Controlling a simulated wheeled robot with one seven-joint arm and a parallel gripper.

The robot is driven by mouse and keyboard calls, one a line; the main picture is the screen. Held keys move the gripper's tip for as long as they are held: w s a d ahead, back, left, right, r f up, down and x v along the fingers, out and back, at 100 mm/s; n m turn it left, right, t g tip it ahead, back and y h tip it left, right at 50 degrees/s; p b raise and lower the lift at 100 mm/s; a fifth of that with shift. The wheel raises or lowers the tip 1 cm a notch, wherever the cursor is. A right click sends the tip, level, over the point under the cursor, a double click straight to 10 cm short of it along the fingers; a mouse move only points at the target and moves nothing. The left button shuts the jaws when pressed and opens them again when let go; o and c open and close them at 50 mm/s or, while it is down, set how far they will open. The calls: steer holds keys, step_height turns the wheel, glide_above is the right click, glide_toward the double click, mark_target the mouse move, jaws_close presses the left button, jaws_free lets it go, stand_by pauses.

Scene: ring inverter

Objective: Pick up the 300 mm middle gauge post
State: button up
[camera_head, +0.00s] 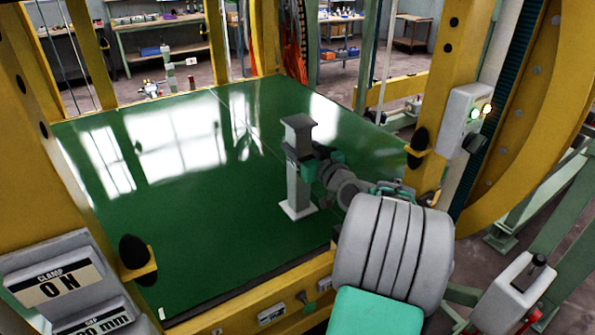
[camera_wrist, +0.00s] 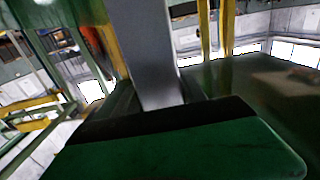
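The gauge post (camera_head: 300,185) is a grey upright column with a square top plate and a pale flat base. It stands over the right part of the green plate (camera_head: 190,220) in the head view. My gripper (camera_head: 303,164) reaches it from the right at upper-middle height, with a finger on either side. The wrist view shows the grey shaft (camera_wrist: 148,50) rising behind a green finger with a black pad (camera_wrist: 150,120), with no visible gap. My gripper looks shut on the post. The post's base looks level with the plate; I cannot tell whether it touches.
A yellow frame (camera_head: 440,90) surrounds the plate. A black knob (camera_head: 418,140) and a control box (camera_head: 465,120) with lit lamps are at the right. A "CLAMP ON" sign (camera_head: 55,283) is at the lower left. The plate left of the post is clear.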

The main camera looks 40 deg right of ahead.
jaws_close()
stand_by(0.4)
steer(key=shift+r, duration=0.2)
